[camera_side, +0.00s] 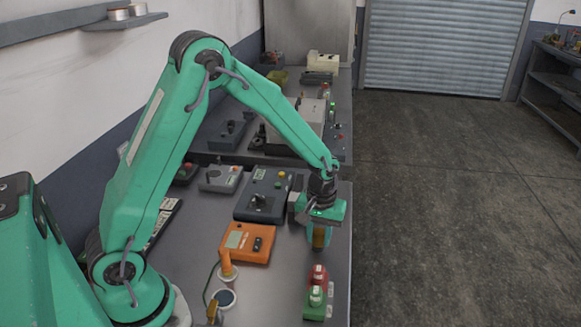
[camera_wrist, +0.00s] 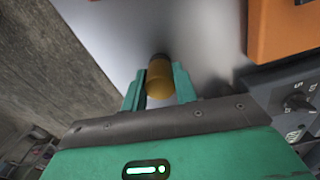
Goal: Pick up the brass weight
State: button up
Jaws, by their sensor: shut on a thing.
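The brass weight (camera_side: 319,238) is a small golden cylinder. It shows at my gripper's fingers near the right edge of the grey bench. My gripper (camera_side: 320,236) points down there and is shut on the weight. In the wrist view the brass weight (camera_wrist: 159,80) stands between the two green fingers of my gripper (camera_wrist: 159,85), one on each side. The fingers hide part of the weight in the side view. I cannot tell whether its bottom touches the bench.
An orange instrument box (camera_side: 247,243) lies left of my gripper, with a dark control box (camera_side: 264,194) behind it. The floor (camera_side: 440,230) lies open to the right.

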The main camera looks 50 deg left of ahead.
aim_at(320, 232)
jog(key=shift+r, duration=0.15)
jog(key=shift+r, duration=0.5)
notch_tip(320, 232, up, 3)
jog(key=shift+d+r, duration=0.1)
jog(key=shift+d, duration=0.05)
jog(key=s+d+r, duration=0.6)
jog(key=d, duration=0.3)
jog(key=shift+s+d+r, duration=0.2)
jog(key=shift+s+r, duration=0.05)
